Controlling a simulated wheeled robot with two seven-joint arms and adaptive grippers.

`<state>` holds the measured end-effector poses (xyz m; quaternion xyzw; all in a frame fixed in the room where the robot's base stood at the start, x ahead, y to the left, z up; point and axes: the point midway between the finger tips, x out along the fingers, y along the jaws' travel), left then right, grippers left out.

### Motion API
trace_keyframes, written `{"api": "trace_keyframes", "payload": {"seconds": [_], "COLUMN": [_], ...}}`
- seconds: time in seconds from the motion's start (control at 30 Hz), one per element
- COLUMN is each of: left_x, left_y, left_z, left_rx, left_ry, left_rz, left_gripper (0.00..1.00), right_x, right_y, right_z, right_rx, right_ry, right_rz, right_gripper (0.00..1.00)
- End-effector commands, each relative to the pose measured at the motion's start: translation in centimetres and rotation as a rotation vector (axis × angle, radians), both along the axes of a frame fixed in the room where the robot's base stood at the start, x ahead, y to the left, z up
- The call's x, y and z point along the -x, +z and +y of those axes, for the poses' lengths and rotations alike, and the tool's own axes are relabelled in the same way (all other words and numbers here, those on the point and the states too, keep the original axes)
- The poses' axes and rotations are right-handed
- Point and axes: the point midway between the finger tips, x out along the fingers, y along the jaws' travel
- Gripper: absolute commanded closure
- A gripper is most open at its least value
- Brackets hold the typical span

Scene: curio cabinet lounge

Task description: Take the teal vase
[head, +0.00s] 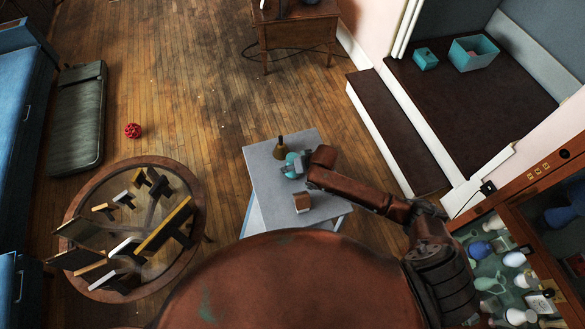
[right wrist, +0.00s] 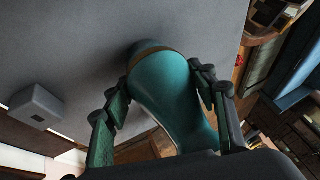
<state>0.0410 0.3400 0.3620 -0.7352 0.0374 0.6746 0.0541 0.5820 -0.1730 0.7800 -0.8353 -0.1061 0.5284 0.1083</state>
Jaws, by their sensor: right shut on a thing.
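The teal vase (head: 290,160) is at the small grey table (head: 262,178) in the head view. My right gripper (head: 298,168) reaches it from the right and is shut on it. In the right wrist view the vase (right wrist: 165,85) fills the space between the two fingers (right wrist: 160,92), with a brown band near its far end. That far end is close to the grey tabletop (right wrist: 70,45); I cannot tell whether it touches. The gripper partly hides the vase in the head view. My left gripper is not in view.
A dark bottle-like object (head: 280,149) stands behind the vase, and a small brown-and-white block (head: 302,203) sits in front. A round glass table (head: 82,193) with several frames is at left. A cabinet with several vases (head: 515,259) is at lower right. Open wooden floor lies behind.

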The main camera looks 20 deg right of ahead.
Motion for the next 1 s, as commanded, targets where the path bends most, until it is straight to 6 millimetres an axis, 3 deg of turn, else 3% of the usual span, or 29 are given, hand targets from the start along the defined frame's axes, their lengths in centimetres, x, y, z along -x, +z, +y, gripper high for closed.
{"api": "trace_keyframes", "payload": {"seconds": [0.27,0.5,0.8,1.0], "left_x": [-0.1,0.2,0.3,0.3], "left_y": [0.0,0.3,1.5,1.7], "left_z": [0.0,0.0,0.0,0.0], "left_rx": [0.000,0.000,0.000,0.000], "left_ry": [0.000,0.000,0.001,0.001], "left_rz": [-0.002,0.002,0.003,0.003], "left_gripper": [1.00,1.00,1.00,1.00], "right_x": [0.0,-0.1,5.4,10.1], "right_y": [0.4,3.2,9.8,11.4], "right_z": [0.0,0.0,1.3,2.4], "right_rx": [0.000,-0.002,-0.003,-0.004], "right_ry": [0.000,0.001,0.002,0.002], "right_rz": [-0.001,-0.004,-0.002,0.001], "right_gripper": [0.78,0.78,0.78,0.78]}}
